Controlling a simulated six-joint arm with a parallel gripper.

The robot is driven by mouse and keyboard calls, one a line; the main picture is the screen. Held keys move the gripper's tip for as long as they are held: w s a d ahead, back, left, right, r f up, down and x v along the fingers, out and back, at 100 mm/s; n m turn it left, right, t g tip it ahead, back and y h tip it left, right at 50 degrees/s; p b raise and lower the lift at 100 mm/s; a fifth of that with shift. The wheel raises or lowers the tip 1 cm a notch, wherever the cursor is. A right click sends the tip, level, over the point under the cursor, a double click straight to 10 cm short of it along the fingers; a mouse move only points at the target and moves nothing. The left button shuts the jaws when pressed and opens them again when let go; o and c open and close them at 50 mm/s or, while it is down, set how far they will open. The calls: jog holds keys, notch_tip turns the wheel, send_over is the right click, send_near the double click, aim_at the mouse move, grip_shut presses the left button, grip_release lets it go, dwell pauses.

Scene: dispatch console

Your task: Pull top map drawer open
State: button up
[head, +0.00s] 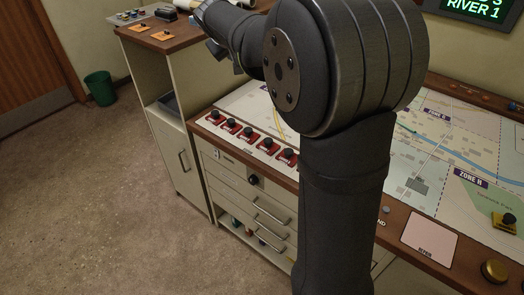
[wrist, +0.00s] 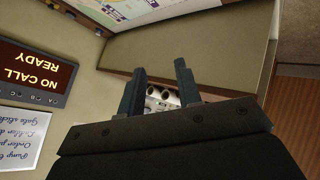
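The map drawers are in the pale cabinet under the console, left of centre in the head view. In the head view my arm reaches up and to the far left, so the gripper end is well above and away from the drawers. The drawers do not show in the wrist view.
Red switches (head: 247,132) line the console edge above the drawers. A side cabinet (head: 177,150) stands left of them, and a green bin (head: 100,89) beyond it. The floor (head: 110,200) in front is clear. A "NO CALL READY" display (wrist: 35,75) appears inverted in the wrist view.

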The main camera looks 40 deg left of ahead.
jog(key=s+d+n+t+h, duration=0.1)
jog(key=s+d+n+h, duration=0.3)
jog(key=s, duration=0.9)
jog(key=s+d+r+t, duration=0.3)
jog(key=s+d, duration=0.3)
jog(key=s+d+r+t, duration=0.3)
jog(key=s+d, duration=0.3)
jog(key=s, duration=0.1)
notch_tip(320, 180, down, 59)
jog(key=d+x, duration=0.1)
jog(key=x, duration=1.6)
jog(key=shift+w+h, duration=0.4)
jog(key=shift+r, duration=0.15)
grip_shut()
